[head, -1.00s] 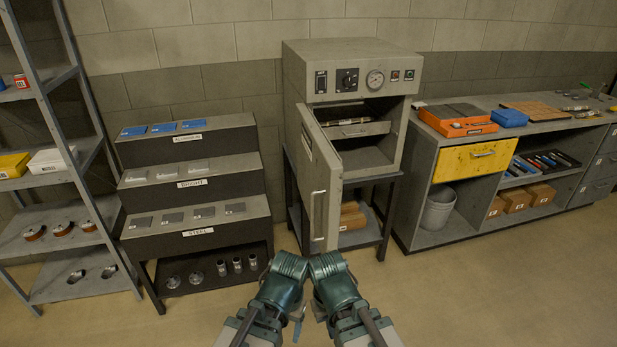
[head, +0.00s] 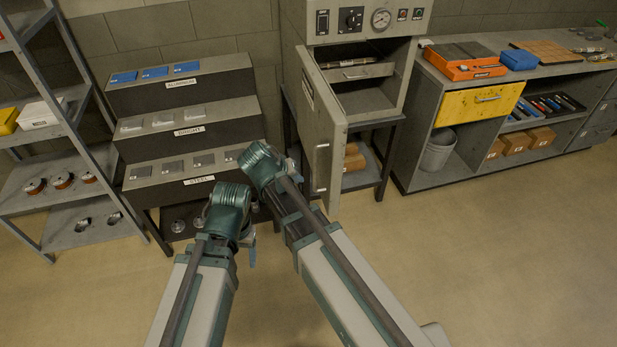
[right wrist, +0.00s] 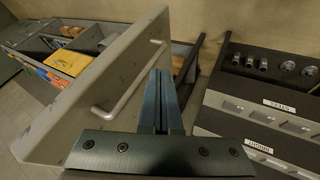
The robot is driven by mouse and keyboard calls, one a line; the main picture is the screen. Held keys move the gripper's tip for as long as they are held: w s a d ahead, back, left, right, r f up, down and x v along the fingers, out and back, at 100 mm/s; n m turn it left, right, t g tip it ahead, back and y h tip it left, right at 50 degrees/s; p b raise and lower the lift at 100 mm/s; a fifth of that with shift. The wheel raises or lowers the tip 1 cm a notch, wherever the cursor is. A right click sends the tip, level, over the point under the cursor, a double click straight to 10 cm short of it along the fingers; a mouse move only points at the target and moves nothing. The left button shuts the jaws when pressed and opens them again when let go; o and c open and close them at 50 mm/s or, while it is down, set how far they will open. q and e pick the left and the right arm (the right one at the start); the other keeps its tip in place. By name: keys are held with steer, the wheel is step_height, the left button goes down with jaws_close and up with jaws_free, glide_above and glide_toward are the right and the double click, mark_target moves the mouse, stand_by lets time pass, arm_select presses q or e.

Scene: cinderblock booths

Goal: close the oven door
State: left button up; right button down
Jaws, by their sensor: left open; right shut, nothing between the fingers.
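The grey oven (head: 355,50) stands against the wall on a dark stand. Its door (head: 322,120) is hinged at the left and stands open toward me, showing the cavity with a rack. The door's bar handle (head: 321,165) is on its outer face. My right gripper (head: 262,160) is just left of the door, its fingers mostly hidden in the head view. In the right wrist view, its shut, empty fingers (right wrist: 162,100) are beside the door's outer face, near the handle (right wrist: 135,80); contact cannot be told. My left gripper (head: 228,205) is open, lower left, before the stepped rack.
A stepped rack (head: 190,138) with metal samples stands close left of the oven. A shelf unit (head: 75,190) is further left. A workbench with a yellow drawer (head: 478,103) stands right of the oven. The floor in front is clear.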

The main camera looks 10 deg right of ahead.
steer(key=b, duration=0.8)
glide_toward(327, 185)
step_height(327, 185, down, 4)
steer(key=w+a, duration=0.2)
steer(key=shift+s+d, duration=0.15)
steer(key=shift+d, duration=1.9)
